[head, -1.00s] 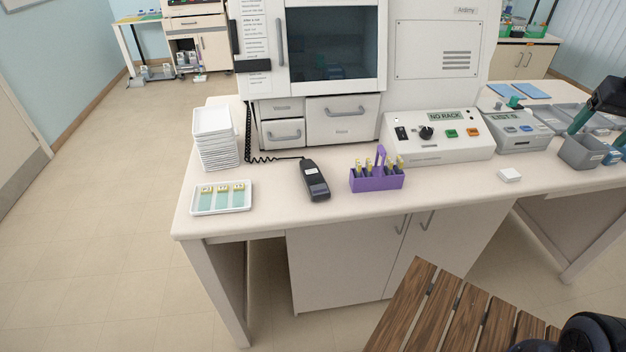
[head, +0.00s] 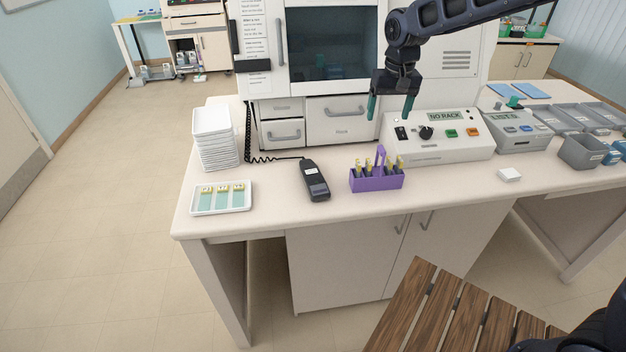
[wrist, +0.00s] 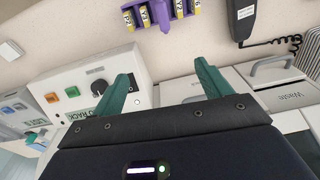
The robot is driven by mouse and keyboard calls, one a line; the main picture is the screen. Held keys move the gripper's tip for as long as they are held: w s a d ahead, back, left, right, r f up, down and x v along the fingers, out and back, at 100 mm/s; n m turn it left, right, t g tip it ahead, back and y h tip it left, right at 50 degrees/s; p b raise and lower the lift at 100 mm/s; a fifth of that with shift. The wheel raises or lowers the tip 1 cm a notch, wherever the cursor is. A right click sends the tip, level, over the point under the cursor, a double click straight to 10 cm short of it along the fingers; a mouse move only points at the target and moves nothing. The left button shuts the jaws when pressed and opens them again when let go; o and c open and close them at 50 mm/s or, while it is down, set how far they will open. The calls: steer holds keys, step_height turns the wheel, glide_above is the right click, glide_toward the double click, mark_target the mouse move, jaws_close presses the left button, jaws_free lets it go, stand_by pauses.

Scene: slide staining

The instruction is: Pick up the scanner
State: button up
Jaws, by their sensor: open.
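The scanner (head: 315,181) is a dark handheld device with a pale label, lying on the white bench between the slide tray and the purple rack. A coiled black cord runs from its top to the machine behind. In the wrist view, the scanner (wrist: 241,18) is cut off at the top edge, right of centre. My gripper (head: 388,112) has two green fingers, is open and empty, and hangs above the bench, up and to the right of the scanner. In the wrist view, its fingers (wrist: 164,84) are spread apart with nothing between them.
A purple rack (head: 377,184) with yellow-capped slides stands right of the scanner. A white slide tray (head: 221,210) and stacked white trays (head: 215,150) are left. A control box (head: 440,150) reading "NO RACK" is behind. The bench's front strip (head: 290,220) is clear.

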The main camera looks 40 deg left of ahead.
steer(key=s+a+f+n, duration=0.2)
steer(key=s+a+f, duration=0.6)
steer(key=s+a, duration=0.6)
glide_above(313, 175)
steer(key=shift+h, duration=0.3)
steer(key=f, duration=0.6)
steer(key=shift+w+a, duration=0.15)
steer(key=shift+w, duration=0.1)
steer(key=shift+s+f, duration=0.15)
steer(key=shift+f, duration=1.15)
steer(key=shift+s+f, duration=0.1)
steer(key=shift+f, duration=1.2)
steer(key=c, duration=1.2)
